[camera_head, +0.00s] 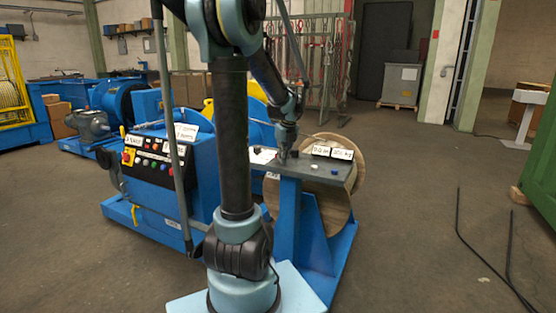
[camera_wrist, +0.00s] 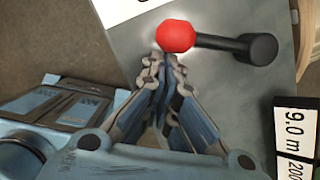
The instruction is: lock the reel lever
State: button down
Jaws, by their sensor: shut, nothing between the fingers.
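The reel lever (camera_wrist: 222,42) shows in the wrist view as a short black arm with a red ball knob (camera_wrist: 176,36) at its left end. Its black pivot end (camera_wrist: 257,48) is at the right, on a grey plate (camera_wrist: 225,78). My gripper (camera_wrist: 166,62) is shut and empty, its fingertips right beside the lower edge of the red knob. I cannot tell whether they touch it. In the head view my gripper (camera_head: 283,156) is low over the left part of the grey tabletop (camera_head: 330,175), and the lever is too small to make out clearly.
Two label plates (camera_head: 321,150) stand at the tabletop's back edge; one reads 9.0 m (camera_wrist: 294,130) in the wrist view. A wooden reel (camera_head: 345,207) sits beneath. A blue control box (camera_head: 165,160) with buttons stands left of my arm.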

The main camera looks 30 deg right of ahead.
jog(key=shift+w+a, duration=0.4)
jog(key=shift+w, duration=0.25)
jog(key=shift+w, duration=0.1)
jog(key=shift+r, duration=0.2)
jog(key=v, duration=0.9)
jog(key=shift+s+a+r, duration=0.25)
